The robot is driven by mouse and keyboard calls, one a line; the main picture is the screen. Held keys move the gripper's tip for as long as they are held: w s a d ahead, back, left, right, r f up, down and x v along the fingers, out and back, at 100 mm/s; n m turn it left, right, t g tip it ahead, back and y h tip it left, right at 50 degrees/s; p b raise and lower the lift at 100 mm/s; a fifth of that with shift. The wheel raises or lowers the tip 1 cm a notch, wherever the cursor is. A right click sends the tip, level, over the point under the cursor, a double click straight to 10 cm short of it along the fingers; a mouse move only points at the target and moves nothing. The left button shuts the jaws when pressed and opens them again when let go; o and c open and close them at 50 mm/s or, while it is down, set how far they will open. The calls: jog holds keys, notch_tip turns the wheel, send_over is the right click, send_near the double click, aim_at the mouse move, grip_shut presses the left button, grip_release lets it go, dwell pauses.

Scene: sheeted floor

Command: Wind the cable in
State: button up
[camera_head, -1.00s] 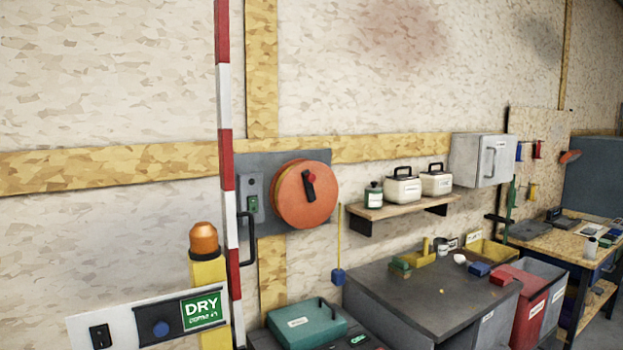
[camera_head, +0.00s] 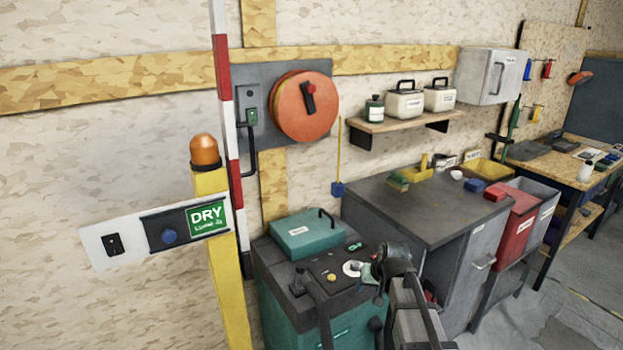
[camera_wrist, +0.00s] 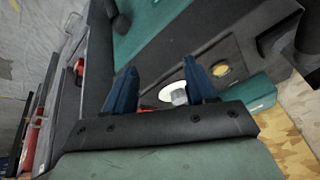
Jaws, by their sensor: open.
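An orange reel (camera_head: 303,107) with a dark red-marked handle (camera_head: 308,97) is mounted on a grey plate (camera_head: 262,80) on the wall. A thin yellow cable (camera_head: 340,150) hangs to its right, with a blue block (camera_head: 338,189) at its lower end, beside the dark cabinet. My gripper (camera_head: 368,272) is low in the head view, over the teal machine's dark top and well below the reel. In the wrist view my gripper (camera_wrist: 161,78) has its two blue fingers apart with nothing held. A white disc with a grey knob (camera_wrist: 180,97) shows beyond and between the fingers.
A teal machine (camera_head: 290,322) with a teal case (camera_head: 305,235) stands below the reel. A red-white pole (camera_head: 225,100) and yellow post (camera_head: 228,290) with an orange lamp (camera_head: 204,150) stand left. A shelf (camera_head: 405,122) and dark cabinet (camera_head: 420,210) are right.

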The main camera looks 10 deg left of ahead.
jog(key=w+a+r+n+t+y, duration=0.15)
jog(key=w+a+r, duration=0.25)
jog(key=r, duration=1)
jog(key=w+a+r+t+y, duration=0.25)
jog(key=w+a+r, duration=0.2)
jog(key=r, duration=0.95)
jog(key=w+a+r+n+t+y, duration=0.1)
jog(key=w+a+r+t+y, duration=0.3)
jog(key=r, duration=1)
jog(key=n+y, duration=0.2)
send_near(312, 88)
jog(key=s+d+f, duration=0.1)
jog(key=s+f, duration=0.1)
jog(key=s, duration=0.1)
jog(key=shift+w+d+r+n+t, duration=0.25)
jog(key=shift+r+n, duration=0.1)
jog(key=shift+n, duration=0.2)
jog(key=shift+w+d+r+n+t, duration=0.25)
jog(key=shift+r+n, duration=0.15)
jog(key=shift+n, duration=0.1)
jog(key=x, duration=1.3)
jog(key=shift+w+a, duration=0.15)
jog(key=shift+a, duration=0.15)
jog(key=shift+f, duration=0.1)
grip_shut()
